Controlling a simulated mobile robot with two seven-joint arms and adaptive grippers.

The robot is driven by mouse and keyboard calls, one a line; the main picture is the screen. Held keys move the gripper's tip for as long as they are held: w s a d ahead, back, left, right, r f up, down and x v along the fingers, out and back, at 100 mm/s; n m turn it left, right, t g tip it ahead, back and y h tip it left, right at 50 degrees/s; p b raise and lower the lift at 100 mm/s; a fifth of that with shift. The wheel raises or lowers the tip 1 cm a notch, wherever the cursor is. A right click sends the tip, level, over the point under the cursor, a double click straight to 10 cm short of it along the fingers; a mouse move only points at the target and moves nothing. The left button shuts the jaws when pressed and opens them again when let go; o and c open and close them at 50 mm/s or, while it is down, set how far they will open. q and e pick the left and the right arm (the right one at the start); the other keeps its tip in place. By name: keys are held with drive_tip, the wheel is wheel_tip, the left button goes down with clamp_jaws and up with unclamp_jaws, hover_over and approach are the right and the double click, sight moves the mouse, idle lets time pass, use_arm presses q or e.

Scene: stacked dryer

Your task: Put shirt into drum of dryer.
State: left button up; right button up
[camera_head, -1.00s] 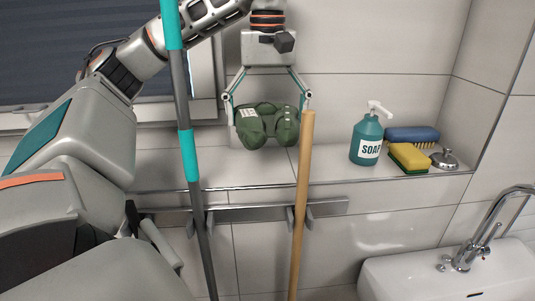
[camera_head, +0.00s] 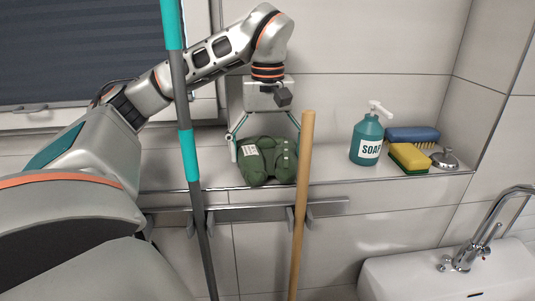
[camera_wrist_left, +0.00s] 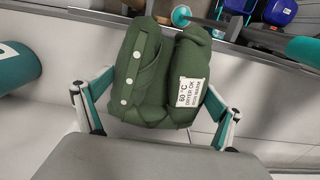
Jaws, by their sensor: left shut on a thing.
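The shirt is a folded dark green bundle (camera_head: 267,162) with a white care label, low over the tiled ledge near its front edge. In the left wrist view the shirt (camera_wrist_left: 155,75) shows white buttons on one side and the label on the other. My left gripper (camera_head: 265,145) points down and is shut on the shirt, one finger on each side. Its fingers also show on both sides of the shirt in the left wrist view (camera_wrist_left: 155,110). I cannot tell whether the shirt touches the ledge. The dryer and its drum are not in view. My right gripper is not in view.
On the ledge (camera_head: 335,172) stand a soap bottle (camera_head: 367,139), a yellow sponge (camera_head: 409,157), a blue brush (camera_head: 412,135) and a metal plug (camera_head: 444,159). A teal-and-grey pole (camera_head: 188,150) and a wooden pole (camera_head: 303,190) stand in front. A sink (camera_head: 400,275) is at lower right.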

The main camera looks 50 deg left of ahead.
use_arm(q)
drive_tip(key=shift+f, duration=0.15)
drive_tip(key=o, duration=1)
drive_tip(key=shift+o, duration=0.2)
